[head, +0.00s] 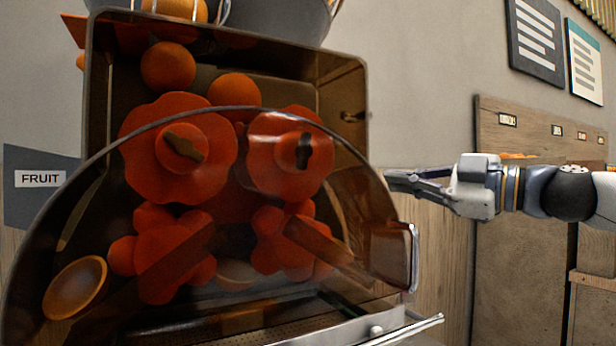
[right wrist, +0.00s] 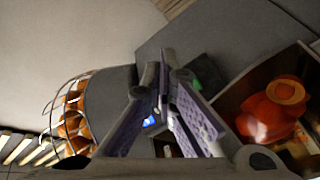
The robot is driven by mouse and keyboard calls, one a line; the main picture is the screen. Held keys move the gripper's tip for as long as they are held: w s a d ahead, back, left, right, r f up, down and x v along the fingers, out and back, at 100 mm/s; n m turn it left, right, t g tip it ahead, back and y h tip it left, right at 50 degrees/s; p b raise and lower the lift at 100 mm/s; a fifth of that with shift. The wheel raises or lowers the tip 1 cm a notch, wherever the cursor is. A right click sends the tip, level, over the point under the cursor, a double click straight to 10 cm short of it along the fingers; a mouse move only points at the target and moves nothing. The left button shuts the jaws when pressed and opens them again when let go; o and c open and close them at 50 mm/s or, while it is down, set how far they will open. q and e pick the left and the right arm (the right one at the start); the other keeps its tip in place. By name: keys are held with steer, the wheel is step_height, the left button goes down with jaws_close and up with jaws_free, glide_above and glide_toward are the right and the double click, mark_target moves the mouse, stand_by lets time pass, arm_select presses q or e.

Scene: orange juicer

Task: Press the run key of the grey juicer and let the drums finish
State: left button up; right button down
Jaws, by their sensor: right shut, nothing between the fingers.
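The grey juicer (head: 343,112) fills the left and middle of the head view, with red lobed drums (head: 178,150) behind a clear curved cover. A red drum (right wrist: 270,110) also shows at the right of the right wrist view, slightly blurred; I cannot tell whether it turns. My right gripper (head: 388,180) is shut and empty, pointing left at the juicer's right side. In the right wrist view, a small green patch (right wrist: 197,86) and a blue glow (right wrist: 150,121) show near the fingers; I cannot tell whether either is the run key. Contact is unclear. My left gripper is out of view.
The cover's handle (head: 412,258) stands out at the juicer's lower right, below my right gripper. A wire basket of oranges (right wrist: 74,118) is at the left of the right wrist view. A wooden board (head: 510,155) stands behind my right arm. A FRUIT sign (head: 40,180) is at left.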

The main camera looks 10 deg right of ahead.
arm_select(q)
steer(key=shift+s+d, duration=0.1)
arm_select(e)
steer(key=shift+s+d, duration=0.1)
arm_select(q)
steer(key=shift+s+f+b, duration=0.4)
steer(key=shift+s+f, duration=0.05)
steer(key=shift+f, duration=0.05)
arm_select(e)
steer(key=w+a, duration=0.1)
steer(key=a, duration=0.7)
steer(key=shift+w+a, duration=0.3)
steer(key=shift+a, duration=0.1)
stand_by(0.5)
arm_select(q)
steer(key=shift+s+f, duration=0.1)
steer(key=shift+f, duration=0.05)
arm_select(e)
steer(key=shift+a, duration=0.4)
